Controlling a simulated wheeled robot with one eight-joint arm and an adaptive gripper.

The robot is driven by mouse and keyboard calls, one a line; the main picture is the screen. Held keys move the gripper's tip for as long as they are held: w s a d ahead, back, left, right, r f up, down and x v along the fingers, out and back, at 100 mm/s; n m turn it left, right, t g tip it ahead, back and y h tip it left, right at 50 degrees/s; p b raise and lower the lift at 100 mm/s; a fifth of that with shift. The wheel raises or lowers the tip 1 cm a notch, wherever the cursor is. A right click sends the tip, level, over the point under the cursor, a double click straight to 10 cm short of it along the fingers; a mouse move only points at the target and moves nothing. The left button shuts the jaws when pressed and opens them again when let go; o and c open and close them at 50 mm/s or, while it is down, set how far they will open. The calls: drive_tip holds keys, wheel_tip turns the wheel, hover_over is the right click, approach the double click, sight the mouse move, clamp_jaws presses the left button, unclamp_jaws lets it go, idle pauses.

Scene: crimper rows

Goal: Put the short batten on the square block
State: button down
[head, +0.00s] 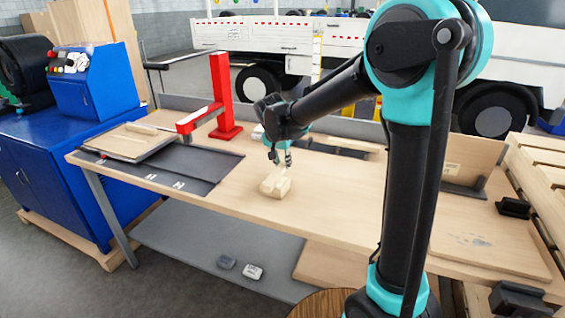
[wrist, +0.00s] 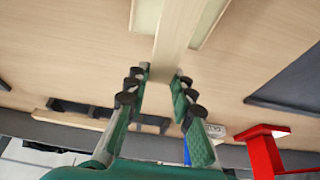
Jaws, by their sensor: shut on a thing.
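My gripper (head: 282,162) is over the middle of the bench, its fingers pointing down. In the wrist view my gripper (wrist: 160,76) is shut on one end of a pale wooden batten (wrist: 177,35), which runs up out of the frame. The square block (head: 268,189) sits on the bench just below the gripper in the head view. In the wrist view the block (wrist: 145,15) shows as pale strips on both sides of the batten. The batten overlaps the block; I cannot tell whether they touch.
A red stand (head: 222,95) rises behind left, beside a dark mat (head: 205,170). A board (head: 118,146) with another wooden strip (head: 141,128) lies at the left. An upright wooden panel (head: 462,158) and dark brackets stand at the right.

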sight(278, 171)
drive_tip(key=c, duration=1.3)
unclamp_jaws()
drive_tip(key=v, duration=1.2)
drive_tip(key=shift+w+r, duration=0.1)
